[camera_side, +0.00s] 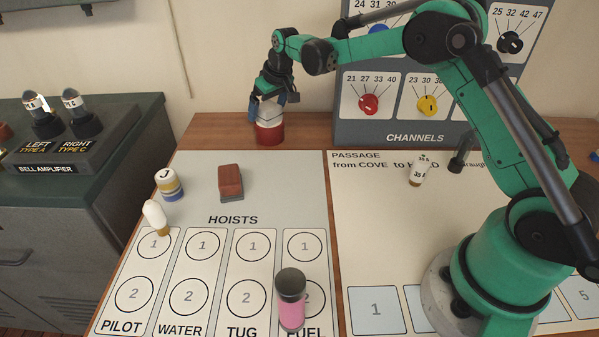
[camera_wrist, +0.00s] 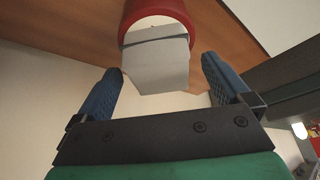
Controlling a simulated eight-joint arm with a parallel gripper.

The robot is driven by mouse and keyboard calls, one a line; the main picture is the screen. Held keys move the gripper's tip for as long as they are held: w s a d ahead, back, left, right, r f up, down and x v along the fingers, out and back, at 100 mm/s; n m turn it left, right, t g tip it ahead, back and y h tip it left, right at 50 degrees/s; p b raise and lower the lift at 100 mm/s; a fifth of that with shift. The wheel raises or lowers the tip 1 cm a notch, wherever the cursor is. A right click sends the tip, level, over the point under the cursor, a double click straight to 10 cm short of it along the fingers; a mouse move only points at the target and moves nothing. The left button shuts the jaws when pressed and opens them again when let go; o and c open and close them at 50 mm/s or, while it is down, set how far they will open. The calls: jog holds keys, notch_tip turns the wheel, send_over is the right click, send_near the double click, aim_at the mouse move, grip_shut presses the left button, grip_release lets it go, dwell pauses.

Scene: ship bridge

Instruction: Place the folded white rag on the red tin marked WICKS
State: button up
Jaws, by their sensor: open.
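The red tin (camera_side: 269,133) stands on the wooden desk at the back, left of the channels panel. Its red rim also shows at the top of the wrist view (camera_wrist: 187,10); I cannot read a WICKS marking. The folded white rag (camera_side: 268,117) sits on top of the tin, and in the wrist view it is a pale folded block (camera_wrist: 160,75) overlapping the tin's top. My gripper (camera_side: 268,101) is just above the tin. In the wrist view its blue fingers (camera_wrist: 163,68) are open, one each side of the rag, with visible gaps. Contact underneath the rag is hidden.
A small white bottle (camera_side: 418,170) is on the passage chart. The channels panel (camera_side: 400,138) rises close to the tin's right.

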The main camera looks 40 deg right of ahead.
jog(key=v, duration=1.1)
jog(key=s+a+f+t, duration=0.1)
jog(key=s+a, duration=0.2)
jog(key=s, duration=0.7)
jog(key=s+a+f+t, duration=0.1)
jog(key=s+a, duration=0.2)
jog(key=s, duration=0.7)
jog(key=shift+s+a+f+t, duration=0.2)
jog(key=shift+a+f+t, duration=0.05)
jog(key=shift+a+t, duration=0.1)
